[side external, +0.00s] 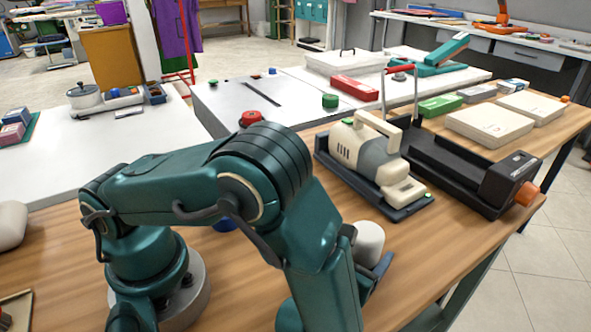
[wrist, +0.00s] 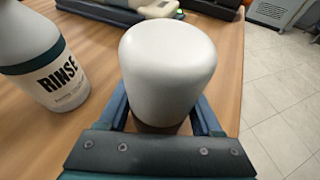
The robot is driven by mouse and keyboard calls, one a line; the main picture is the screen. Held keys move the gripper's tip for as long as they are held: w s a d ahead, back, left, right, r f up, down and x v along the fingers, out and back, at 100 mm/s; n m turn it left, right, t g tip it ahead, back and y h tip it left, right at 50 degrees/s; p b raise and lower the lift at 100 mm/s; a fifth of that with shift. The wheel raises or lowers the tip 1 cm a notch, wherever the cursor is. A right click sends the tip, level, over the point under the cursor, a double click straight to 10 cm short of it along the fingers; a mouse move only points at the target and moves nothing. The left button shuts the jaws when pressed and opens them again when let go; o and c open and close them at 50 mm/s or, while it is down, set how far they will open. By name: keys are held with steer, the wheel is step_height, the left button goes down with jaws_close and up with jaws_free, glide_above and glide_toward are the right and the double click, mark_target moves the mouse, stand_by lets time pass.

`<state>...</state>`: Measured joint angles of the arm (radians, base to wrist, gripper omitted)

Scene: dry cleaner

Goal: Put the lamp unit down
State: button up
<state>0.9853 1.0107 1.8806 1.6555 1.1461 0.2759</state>
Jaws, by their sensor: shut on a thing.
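The lamp unit (wrist: 167,65), a smooth white rounded body, stands between the fingers of my gripper (wrist: 165,112) in the wrist view. My gripper is shut on it. In the side view the lamp unit (side external: 369,241) shows as a white rounded end beside my arm, above the front part of the wooden table (side external: 455,215). My gripper (side external: 377,272) is mostly hidden there behind my forearm. The underside of the lamp unit is hidden, so I cannot tell whether it touches the table.
A white bottle marked RINSE (wrist: 42,62) stands close on the left in the wrist view. A beige machine on a dark tray (side external: 375,165) and a long black device (side external: 470,170) stand behind. Bare wood lies right of the lamp unit, up to the table edge.

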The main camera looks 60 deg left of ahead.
steer(key=shift+f, duration=0.4)
steer(key=o, duration=1.5)
